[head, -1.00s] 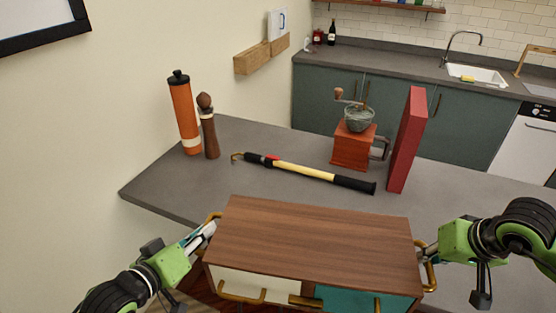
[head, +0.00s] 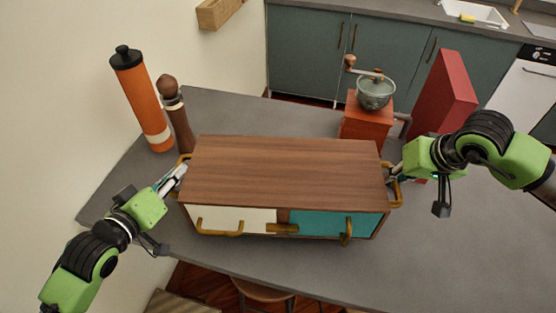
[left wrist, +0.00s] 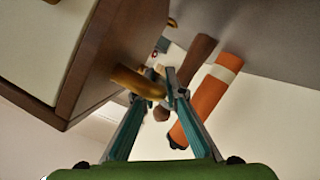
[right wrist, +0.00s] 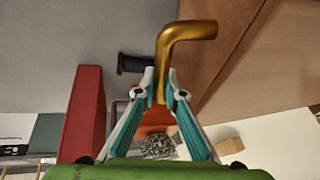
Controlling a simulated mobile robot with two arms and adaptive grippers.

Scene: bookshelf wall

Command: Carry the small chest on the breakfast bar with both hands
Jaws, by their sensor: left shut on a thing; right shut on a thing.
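The small chest (head: 285,172) has a brown wood top, a cream and a teal front and brass handles. In the head view it is level over the grey breakfast bar (head: 300,262); I cannot tell whether it touches it. My left gripper (head: 182,170) is shut on the brass handle at the chest's left end, seen in the left wrist view (left wrist: 138,82). My right gripper (head: 391,174) is shut on the right end's brass handle, seen in the right wrist view (right wrist: 178,40). The fingertips are partly hidden in the head view.
An orange bottle (head: 140,100) and a wooden pepper mill (head: 176,115) stand just behind the chest's left end. A coffee grinder (head: 366,122) and a red book-like box (head: 443,98) stand behind its right end. Bare bar shows in front. A stool (head: 263,291) is below.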

